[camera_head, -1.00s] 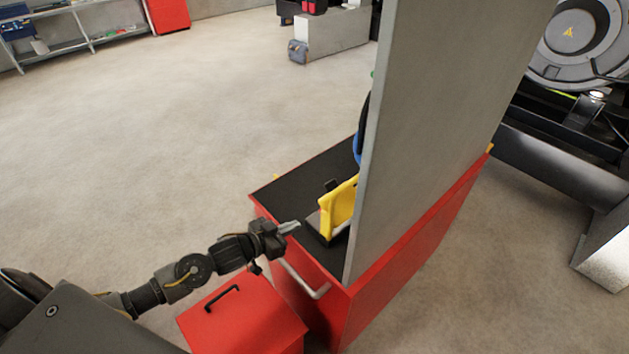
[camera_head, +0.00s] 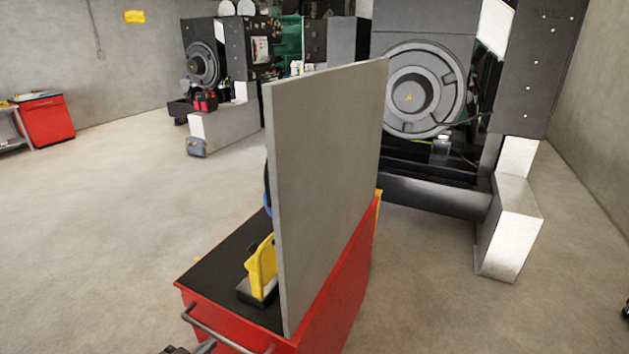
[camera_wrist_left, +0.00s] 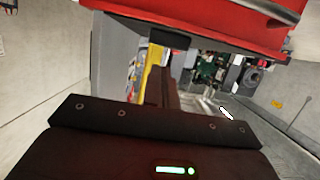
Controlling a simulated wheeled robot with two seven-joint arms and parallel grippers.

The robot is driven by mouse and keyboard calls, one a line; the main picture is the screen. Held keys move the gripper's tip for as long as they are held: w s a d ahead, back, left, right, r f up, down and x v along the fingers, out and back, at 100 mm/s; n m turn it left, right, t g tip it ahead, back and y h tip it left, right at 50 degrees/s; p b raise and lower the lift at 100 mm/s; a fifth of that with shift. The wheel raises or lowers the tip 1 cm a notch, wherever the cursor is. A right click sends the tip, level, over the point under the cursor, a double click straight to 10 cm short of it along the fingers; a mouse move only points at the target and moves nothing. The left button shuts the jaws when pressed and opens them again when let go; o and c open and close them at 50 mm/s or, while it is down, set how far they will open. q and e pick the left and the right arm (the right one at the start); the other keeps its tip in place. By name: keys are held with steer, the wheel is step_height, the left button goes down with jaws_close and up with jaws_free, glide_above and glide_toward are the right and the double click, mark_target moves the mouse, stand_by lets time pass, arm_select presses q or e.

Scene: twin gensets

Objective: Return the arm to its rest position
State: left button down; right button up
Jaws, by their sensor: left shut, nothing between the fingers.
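My left gripper (camera_head: 204,347) shows only in part at the bottom edge of the head view, beside the handle end of the red cart (camera_head: 340,280). It is shut and empty. Most of the left arm is out of the picture. The left wrist view has the dark gripper body (camera_wrist_left: 160,140) across its lower part, with a small green light on it. A red surface (camera_wrist_left: 200,28) fills the top of that view, close to the camera. My right gripper is in neither view.
A tall grey panel (camera_head: 320,180) stands upright on the cart. A yellow holder (camera_head: 262,268) is left of it on the black top. A cart handle (camera_head: 225,337) sticks out in front. Gensets (camera_head: 420,90) stand behind. Open floor (camera_head: 110,230) lies left.

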arm_select(q)
steer(key=s+d+f+n+g+y, duration=0.1)
steer(key=s+f+n+g+y, duration=0.3)
steer(key=s, duration=1)
steer(key=s+d+r+m+g+y, duration=0.15)
steer(key=s+g, duration=0.45)
steer(key=s, duration=0.8)
step_height(320, 180, down, 30)
steer(key=g+b, duration=0.1)
steer(key=b, duration=0.2)
steer(key=s+a+f+g+b, duration=0.1)
steer(key=s+a+f+b, duration=0.2)
steer(key=s+f, duration=1.4)
steer(key=shift+a+f+y, duration=0.45)
steer(key=shift+f, duration=0.4)
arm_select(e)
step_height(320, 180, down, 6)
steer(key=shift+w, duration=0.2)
